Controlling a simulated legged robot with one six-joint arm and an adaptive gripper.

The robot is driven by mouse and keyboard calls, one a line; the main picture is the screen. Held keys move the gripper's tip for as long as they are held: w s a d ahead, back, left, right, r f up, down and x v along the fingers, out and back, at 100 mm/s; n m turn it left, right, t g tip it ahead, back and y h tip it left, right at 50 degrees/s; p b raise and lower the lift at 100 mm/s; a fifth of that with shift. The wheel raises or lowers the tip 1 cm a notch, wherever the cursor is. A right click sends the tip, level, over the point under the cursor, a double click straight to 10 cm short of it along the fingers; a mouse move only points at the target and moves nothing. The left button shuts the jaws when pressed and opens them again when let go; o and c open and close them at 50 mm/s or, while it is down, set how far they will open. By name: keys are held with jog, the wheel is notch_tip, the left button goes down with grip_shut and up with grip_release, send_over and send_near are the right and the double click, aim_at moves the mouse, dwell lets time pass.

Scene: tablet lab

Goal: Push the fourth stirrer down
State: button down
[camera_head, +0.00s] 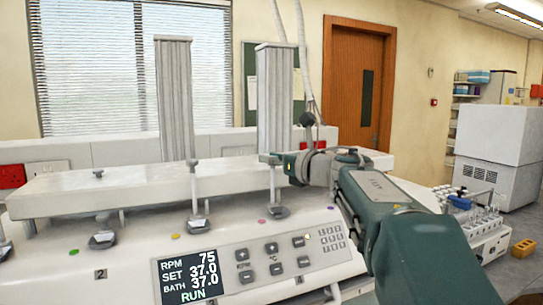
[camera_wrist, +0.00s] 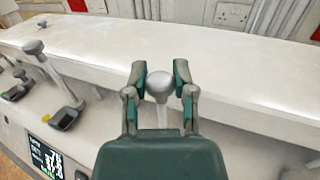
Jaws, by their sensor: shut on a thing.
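The fourth stirrer is a thin metal shaft (camera_head: 272,184) with a round grey knob (camera_wrist: 159,82), standing upright through the white cover. Its foot stands over a dark round fitting on the bench unit. My gripper (camera_head: 272,158) is at the top of this stirrer, with its two green fingers (camera_wrist: 160,75) on either side of the knob, shut on it. The third stirrer (camera_head: 194,180) stands to the left with its knob raised above the cover; it also shows in the wrist view (camera_wrist: 38,50). The second stirrer's knob (camera_head: 98,173) sits low, close to the cover.
The white cover (camera_head: 130,185) runs lengthwise under the knobs. Two grey columns (camera_head: 174,95) rise behind it. The front display (camera_head: 187,276) reads 75 RPM and RUN, beside a keypad. A rack of vials (camera_head: 478,215) and a yellow block (camera_head: 523,248) are at right.

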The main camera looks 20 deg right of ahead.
aim_at(273, 176)
notch_tip(273, 176, down, 4)
jog(key=shift+f, duration=0.1)
jog(key=shift+c, duration=2.3)
grip_release()
jog(key=shift+s+d, duration=0.1)
jog(key=shift+s, duration=0.05)
jog(key=v, duration=1.1)
jog(key=shift+s, duration=0.35)
jog(key=shift+d, duration=0.1)
